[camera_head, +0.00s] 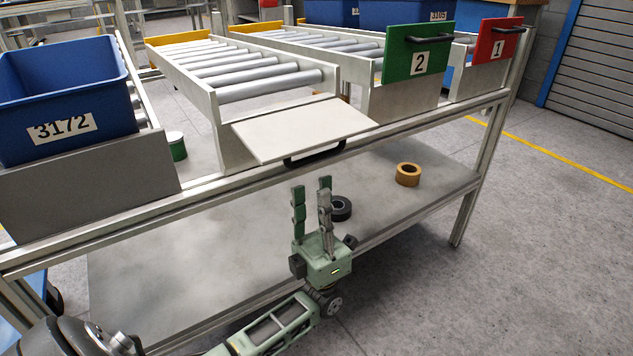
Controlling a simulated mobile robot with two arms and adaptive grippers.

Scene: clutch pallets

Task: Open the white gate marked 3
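The white gate (298,128) sits at the front end of the middle roller lane, between the blue bin's lane and the green gate. It is swung down and outward, nearly flat, with its plain side up; no number shows on it. Its black handle (315,155) hangs under the front edge. My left gripper (311,190) points up just below the handle, with its fingers apart and nothing between them. It looks clear of the handle. My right gripper is not in view.
A green gate marked 2 (418,52) and a red gate marked 1 (497,42) stand upright at right. A blue bin 3172 (65,100) is at left. The lower shelf (200,270) holds black tape (341,208) and tan tape (408,174). Floor at right is clear.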

